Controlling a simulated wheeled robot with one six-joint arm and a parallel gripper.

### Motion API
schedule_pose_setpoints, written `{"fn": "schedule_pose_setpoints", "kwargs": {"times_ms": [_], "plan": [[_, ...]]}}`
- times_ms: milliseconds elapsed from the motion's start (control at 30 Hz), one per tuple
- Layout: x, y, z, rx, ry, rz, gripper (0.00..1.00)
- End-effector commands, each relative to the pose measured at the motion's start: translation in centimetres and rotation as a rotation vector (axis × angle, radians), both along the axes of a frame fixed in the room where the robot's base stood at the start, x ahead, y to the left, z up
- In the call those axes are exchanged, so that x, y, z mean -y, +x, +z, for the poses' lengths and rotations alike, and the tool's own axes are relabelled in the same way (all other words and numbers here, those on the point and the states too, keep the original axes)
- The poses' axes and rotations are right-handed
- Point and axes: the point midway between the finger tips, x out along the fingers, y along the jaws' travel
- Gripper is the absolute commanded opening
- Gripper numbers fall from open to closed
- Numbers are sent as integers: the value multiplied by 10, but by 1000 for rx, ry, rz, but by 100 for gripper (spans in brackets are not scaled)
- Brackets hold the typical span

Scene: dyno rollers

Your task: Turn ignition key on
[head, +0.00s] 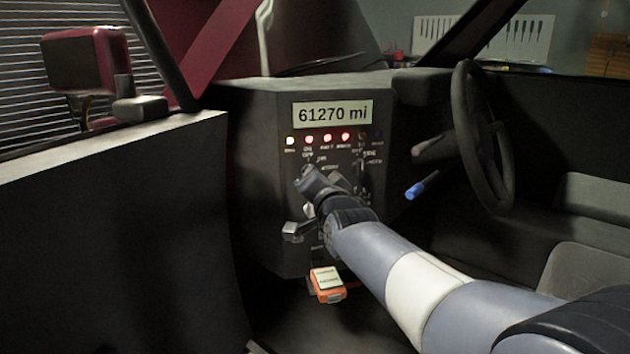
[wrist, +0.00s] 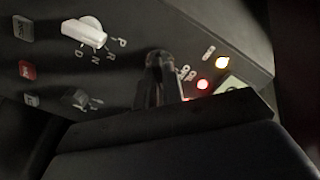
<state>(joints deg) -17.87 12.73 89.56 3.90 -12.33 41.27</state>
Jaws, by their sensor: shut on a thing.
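My gripper (head: 309,180) reaches to the upper left of the dark dash panel (head: 265,175), below the row of lamps. In the wrist view its fingers (wrist: 163,75) are close together at the panel, beside small white lettering. They are shut on the ignition key, which is mostly hidden between and behind them. The key's turn angle cannot be made out.
A white selector knob (wrist: 85,33) marked P, R, N, D is left of the fingers. The panel has lit lamps (head: 327,137) and a mileage display (head: 331,113). An orange device (head: 328,287) sits below; a steering wheel (head: 483,140) stands right.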

Motion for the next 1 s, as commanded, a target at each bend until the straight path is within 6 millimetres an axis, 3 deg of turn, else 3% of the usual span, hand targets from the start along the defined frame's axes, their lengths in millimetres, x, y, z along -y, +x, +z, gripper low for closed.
{"fn": "schedule_pose_setpoints", "kwargs": {"times_ms": [67,100,333,667,1000], "plan": [[0,0,-1,-1,-1,0,0],[0,0,-1,-1,-1,0,11],[0,0,0,-1,-1,0,30],[1,-4,1,0,-1,0,31],[16,-54,3,2,-1,0,31]]}}
